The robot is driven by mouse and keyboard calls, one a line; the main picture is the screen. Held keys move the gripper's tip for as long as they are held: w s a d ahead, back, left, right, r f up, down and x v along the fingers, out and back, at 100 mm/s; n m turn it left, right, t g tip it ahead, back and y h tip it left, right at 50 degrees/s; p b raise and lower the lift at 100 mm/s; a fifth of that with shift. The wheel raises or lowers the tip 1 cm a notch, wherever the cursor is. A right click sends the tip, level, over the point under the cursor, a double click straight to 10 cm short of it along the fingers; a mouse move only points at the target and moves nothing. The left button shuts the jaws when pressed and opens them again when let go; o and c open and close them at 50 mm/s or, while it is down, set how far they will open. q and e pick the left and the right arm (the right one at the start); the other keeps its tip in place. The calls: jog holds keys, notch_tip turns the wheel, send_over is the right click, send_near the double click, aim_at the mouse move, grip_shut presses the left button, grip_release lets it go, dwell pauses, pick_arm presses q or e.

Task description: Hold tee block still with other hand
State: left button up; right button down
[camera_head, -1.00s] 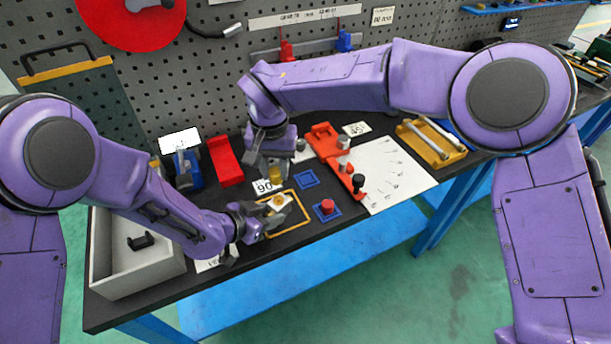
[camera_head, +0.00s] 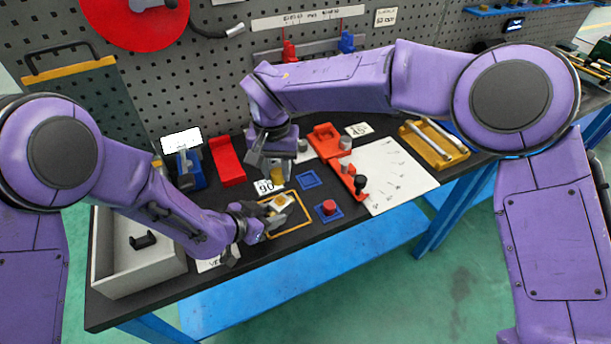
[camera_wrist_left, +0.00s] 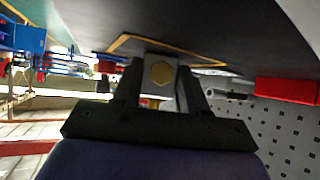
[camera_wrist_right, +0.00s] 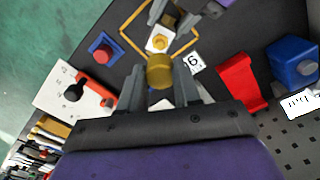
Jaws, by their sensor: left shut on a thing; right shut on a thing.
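The tee block is a pale block with a gold hexagonal end (camera_wrist_left: 161,72), seen between my left fingertips in the left wrist view. In the head view it (camera_head: 279,203) sits within a yellow outline on the bench. My left gripper (camera_head: 278,212) is shut on it from the front left; its fingers partly hide it. My right gripper (camera_head: 278,166) is above and behind the block, pointing down, shut on a gold cylindrical fitting (camera_wrist_right: 159,72). In the right wrist view the fitting is just in front of the pale block (camera_wrist_right: 160,43); whether they touch cannot be told.
A blue square with a red knob (camera_head: 328,208) and an empty blue outline (camera_head: 307,179) lie to the right. A red fixture (camera_head: 349,178) stands by a white sheet (camera_head: 402,178). A grey bin (camera_head: 135,278) and red holder (camera_head: 227,160) are at left.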

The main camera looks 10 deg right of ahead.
aim_at(280, 197)
jog(key=shift+f+n, duration=1.2)
jog(key=shift+f, duration=1.2)
jog(key=shift+s, duration=0.1)
jog(key=shift+f, duration=0.95)
jog(key=m, duration=0.4)
jog(key=shift+m, duration=0.6)
jog(key=m, duration=0.2)
jog(key=shift+m, duration=0.3)
jog(key=m, duration=0.2)
jog(key=shift+m, duration=0.3)
